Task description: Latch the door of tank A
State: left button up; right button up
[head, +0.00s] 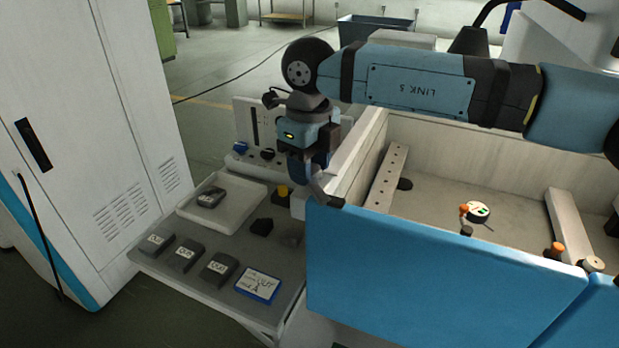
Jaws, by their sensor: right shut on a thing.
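The tank (358,148) is a pale open-topped box on the right. Its blue door (440,275) stands across the front, and a second blue panel (603,315) begins at the right edge. My right gripper (327,198) points down at the door's upper left corner. It is shut on a small part there, which looks like the latch; the fingers hide most of it. I cannot tell whether the latch is engaged. My left gripper is not in view.
A grey side table (215,258) holds a white tray (240,204), several dark labelled blocks (184,254) and a blue-edged card (257,285). A white cabinet (85,120) stands left. Inside the tank are pale bars (388,178) and a small round dial (480,212).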

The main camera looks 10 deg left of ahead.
jog(key=n+b, duration=0.2)
jog(key=n, duration=0.1)
jog(key=shift+n, duration=0.4)
jog(key=shift+r+n, duration=0.1)
jog(key=shift+n, duration=0.2)
jog(key=o, duration=0.9)
jog(key=shift+o, duration=0.2)
notch_tip(320, 180, up, 14)
jog(key=b, duration=0.1)
